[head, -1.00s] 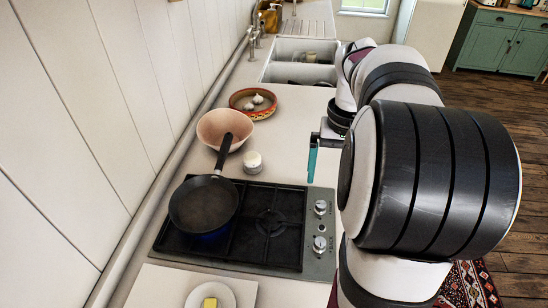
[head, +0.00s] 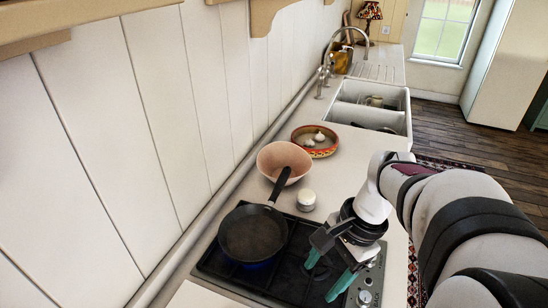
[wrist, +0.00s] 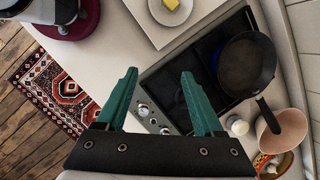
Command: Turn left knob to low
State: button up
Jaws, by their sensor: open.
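The gas hob (head: 214,264) is set in the worktop, with a dark frying pan (head: 252,236) on it and a blue glow under the pan. Two silver knobs sit along the hob's right side. The one nearer the plate, which I take as the left knob (head: 365,297), also shows in the wrist view (wrist: 143,110). The other knob (wrist: 165,131) is nearer the white jar. My gripper (head: 319,281) is open and empty above the hob, beside the knobs, its teal fingers apart in the wrist view (wrist: 160,72). The knob markings are too small to read.
A white jar (head: 306,200), a pink bowl (head: 272,162) and a patterned dish (head: 328,148) with garlic stand beyond the hob. The pan handle points toward the bowl. Butter (wrist: 172,4) on a plate lies at the hob's other side. The wall borders the worktop.

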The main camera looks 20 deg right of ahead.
jog(key=d+f+m+t, duration=0.15)
jog(key=d+m, duration=0.35)
jog(key=d, duration=0.5)
jog(key=m+t, duration=0.1)
jog(key=m, duration=0.4)
send_near(368, 297)
jog(key=x, duration=0.8)
jog(key=shift+f, duration=0.2)
grip_shut()
